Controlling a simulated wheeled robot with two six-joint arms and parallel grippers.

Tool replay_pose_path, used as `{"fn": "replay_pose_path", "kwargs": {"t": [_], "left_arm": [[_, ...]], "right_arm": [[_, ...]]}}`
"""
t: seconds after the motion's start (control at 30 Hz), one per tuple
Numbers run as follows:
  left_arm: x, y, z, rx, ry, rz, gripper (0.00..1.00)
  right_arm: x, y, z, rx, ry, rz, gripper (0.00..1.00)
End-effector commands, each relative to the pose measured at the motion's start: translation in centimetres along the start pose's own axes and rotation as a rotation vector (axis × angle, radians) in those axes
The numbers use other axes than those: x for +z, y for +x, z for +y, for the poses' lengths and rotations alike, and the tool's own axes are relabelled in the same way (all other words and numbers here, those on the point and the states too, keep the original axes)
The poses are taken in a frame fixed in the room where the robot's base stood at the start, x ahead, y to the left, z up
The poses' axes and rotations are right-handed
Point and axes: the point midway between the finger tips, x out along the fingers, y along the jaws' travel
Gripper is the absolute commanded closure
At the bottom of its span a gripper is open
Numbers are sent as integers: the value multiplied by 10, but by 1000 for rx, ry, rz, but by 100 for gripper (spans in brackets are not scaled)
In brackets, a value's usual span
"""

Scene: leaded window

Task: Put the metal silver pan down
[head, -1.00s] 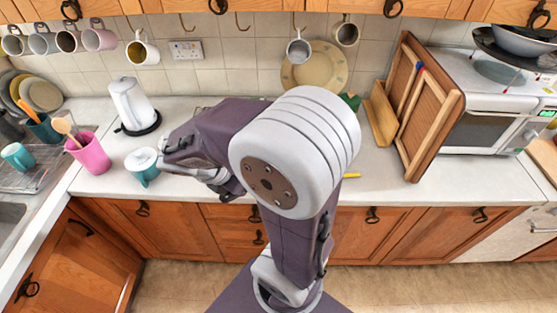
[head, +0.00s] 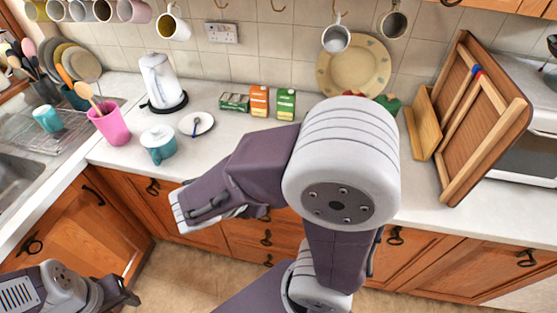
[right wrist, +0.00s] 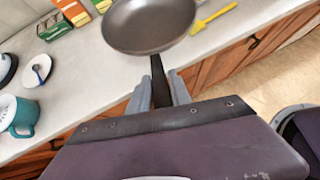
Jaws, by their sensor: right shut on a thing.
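The metal pan (right wrist: 150,24), grey and round with a dark handle (right wrist: 158,70), shows at the top of the right wrist view, its open inside facing the camera. My right gripper (right wrist: 160,88) is shut on the handle. The pan appears over the worktop near its front edge; I cannot tell whether it touches the surface. In the head view the pan and right gripper are hidden behind my right arm. My left gripper (head: 122,292) is low at the left of the head view, in front of the cupboards; whether it is open is unclear.
On the white worktop (head: 230,140) stand a teal pot (head: 158,144), a saucer (head: 197,124), a kettle (head: 162,82), a pink utensil holder (head: 108,122) and several small boxes (head: 259,101). Wooden boards (head: 480,115) lean at the right. A yellow utensil (right wrist: 214,16) lies right of the pan.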

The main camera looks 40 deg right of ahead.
Motion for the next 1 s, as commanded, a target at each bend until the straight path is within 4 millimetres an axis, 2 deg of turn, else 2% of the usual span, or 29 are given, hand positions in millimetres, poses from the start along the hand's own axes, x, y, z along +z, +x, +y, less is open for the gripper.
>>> {"fn": "replay_pose_path", "kwargs": {"t": [0.27, 0.37, 0.6, 0.7, 0.83, 1.0], "left_arm": [[0, 3, 0, 0, 0, 0, 56], [1, 7, 0, 0, 0, 0, 56], [2, 15, 0, 0, 0, 0, 56], [2, 16, 0, 0, 0, 0, 56], [2, 16, 0, 0, 0, 0, 56], [2, 18, 0, 0, 0, 0, 56]], "right_arm": [[-4, 2, 3, 11, -6, -53, 100], [-4, 16, 14, 6, -5, -53, 100], [-4, 73, 64, 4, -6, -51, 100], [-3, 90, 80, 8, -7, -51, 100], [-2, 101, 91, 10, -7, -51, 100], [-7, 106, 92, 11, -7, -51, 100]]}}
